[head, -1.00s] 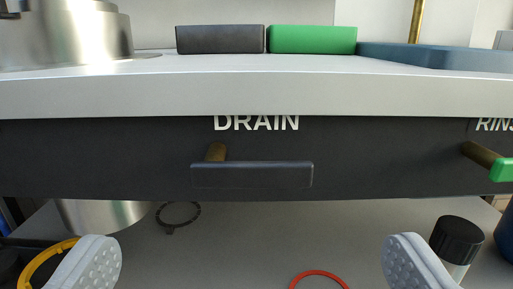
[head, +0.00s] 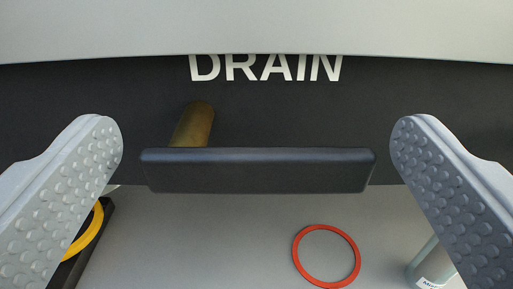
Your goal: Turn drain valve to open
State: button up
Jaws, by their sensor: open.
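The drain valve handle (head: 258,171) is a dark bar lying level across the middle of the head view. A brass stem (head: 194,126) joins it near its left end and runs back to the dark panel. White DRAIN lettering (head: 265,68) is on the panel above, its top edge cut off by the counter. My gripper (head: 256,135) is open, with one grey studded finger beyond each end of the handle. The right fingertip is close to the handle's right end in the picture; the left one has a small gap. I cannot tell whether either touches. Nothing is held.
The pale counter edge (head: 256,30) overhangs the panel (head: 80,95). Below are a red ring (head: 327,257), a yellow ring (head: 88,232) in a dark holder at left, and a grey cylinder (head: 432,264) at right, partly behind the finger.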

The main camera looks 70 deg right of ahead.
jog(key=c, duration=1)
jog(key=m, duration=0.2)
jog(key=f+m, duration=0.1)
jog(key=m, duration=0.1)
jog(key=shift+f+m+p, duration=0.15)
jog(key=shift+m+p, duration=0.15)
jog(key=shift+m, duration=0.1)
jog(key=f+m+b, duration=0.1)
jog(key=m+b, duration=0.1)
jog(key=m, duration=0.2)
jog(key=w+f+m+b, duration=0.1)
jog(key=m+b, duration=0.2)
jog(key=m, duration=0.1)
jog(key=m+b, duration=0.3)
jog(key=m, duration=0.2)
jog(key=shift+w+a+f, duration=0.2)
jog(key=shift+a+f, duration=0.1)
jog(key=shift+f, duration=0.1)
jog(key=shift+b, duration=0.3)
